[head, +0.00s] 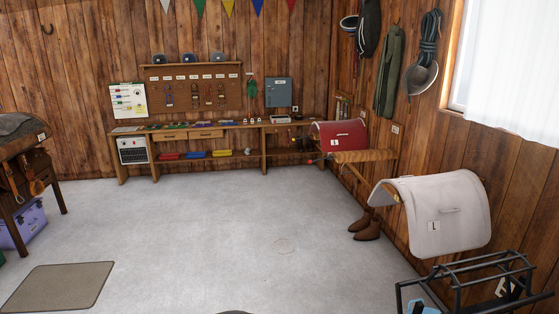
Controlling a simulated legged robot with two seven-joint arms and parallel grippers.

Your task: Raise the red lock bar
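I cannot make out a red lock bar for certain in the head view. Red things at the back right are a saddle-shaped red cover (338,134) with a white label, and a small red tip (312,162) just left of a tan, rope-like roll (362,156). They are too small and far to show a bar or its position. Neither of my grippers is in view.
A long wooden bench (215,129) with trays stands along the back wall. A white saddle-shaped cover (438,212) and a black metal rack (480,278) stand at right. Brown boots (367,228) stand on the floor. A mat (58,287) lies front left. The middle floor is clear.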

